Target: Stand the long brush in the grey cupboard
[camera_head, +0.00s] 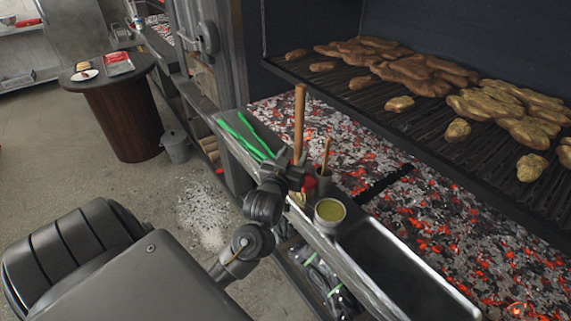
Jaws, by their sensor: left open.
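A long upright wooden handle (299,118), which looks like the long brush's, rises just behind my left gripper (293,168). Its lower end is hidden by the gripper and the cup area, so I cannot see bristles. My left gripper is open over the narrow metal ledge, close to the handle; I cannot tell whether it touches it. A tall grey metal frame with a latch (208,38) stands at the upper left of the ledge; I cannot tell whether it is the grey cupboard. My right gripper is not in view.
A dark cup (323,184) with a shorter wooden handle and a container of yellowish-green stuff (329,212) stand on the ledge (385,262). Green strips (245,136) lie farther along. Glowing embers (430,220) and a loaded grill (425,118) lie right.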

